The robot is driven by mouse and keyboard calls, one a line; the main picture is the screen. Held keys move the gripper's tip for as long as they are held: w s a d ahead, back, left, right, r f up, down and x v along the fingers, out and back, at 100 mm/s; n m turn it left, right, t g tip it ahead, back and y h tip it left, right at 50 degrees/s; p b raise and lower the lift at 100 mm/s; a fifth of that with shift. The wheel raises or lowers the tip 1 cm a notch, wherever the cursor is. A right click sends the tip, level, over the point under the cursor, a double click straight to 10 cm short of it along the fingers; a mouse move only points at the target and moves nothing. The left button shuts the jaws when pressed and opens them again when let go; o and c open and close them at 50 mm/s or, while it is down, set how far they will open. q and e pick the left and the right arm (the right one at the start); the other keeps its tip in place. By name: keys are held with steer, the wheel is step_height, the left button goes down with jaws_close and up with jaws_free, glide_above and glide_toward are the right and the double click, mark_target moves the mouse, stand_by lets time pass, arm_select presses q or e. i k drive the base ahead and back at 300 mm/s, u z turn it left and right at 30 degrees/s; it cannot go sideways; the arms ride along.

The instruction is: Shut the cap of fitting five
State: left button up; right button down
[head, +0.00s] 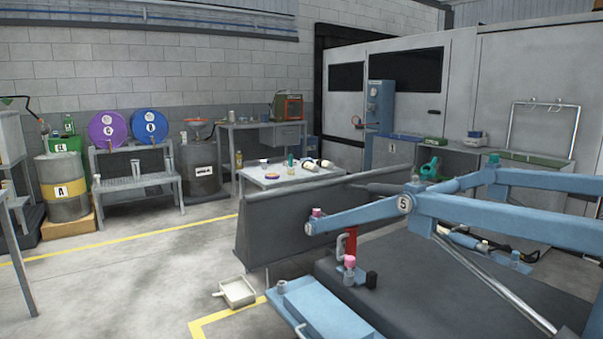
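A round white disc (404,203) with a dark mark that looks like a 5 sits on the side of a blue lift arm (480,213) at right. A small pale fitting (414,186) stands on top of the arm just above the disc. A pink-topped fitting (316,212) stands at the arm's near end. Another pink-topped fitting (350,263) is lower, by the blue base. A teal-topped fitting (494,159) is farther back on the frame. The fittings are too small to tell whether a cap is open or shut. Neither of my grippers is in view.
A grey panel (290,230) stands behind the lift. A shallow tray (237,292) lies on the floor near a yellow line. The left-centre floor is clear.

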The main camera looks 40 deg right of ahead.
mark_target(427, 171)
steer(key=i, duration=0.7)
steer(key=z, duration=3.3)
steer(key=i, duration=0.5)
steer(key=u, duration=0.7)
